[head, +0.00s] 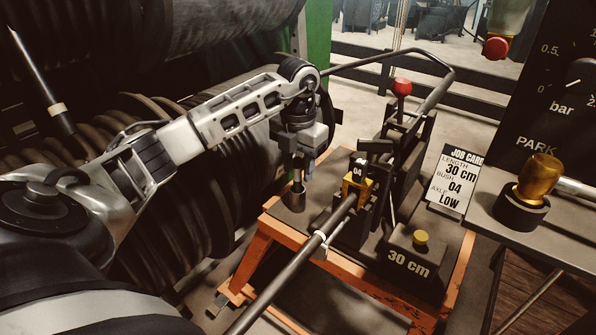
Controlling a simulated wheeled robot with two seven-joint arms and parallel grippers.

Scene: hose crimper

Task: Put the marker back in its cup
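My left gripper (300,168) points down over the left back corner of the bench. A small grey cylinder (298,194), which looks like the cup, stands upright at that corner directly under the fingers. I cannot make out the marker as a separate thing; it may be hidden between the fingers or inside the cylinder. The fingers are small and dark here, so I cannot tell whether they are open or shut on something. My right gripper is not in view.
The orange-framed bench (335,262) carries the crimper with a red-knobbed lever (402,88), a yellow block marked 04 (357,182) and a 30 cm block (408,262). A long rod (290,268) crosses the front. A job card (455,180) and brass knob (540,177) stand right.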

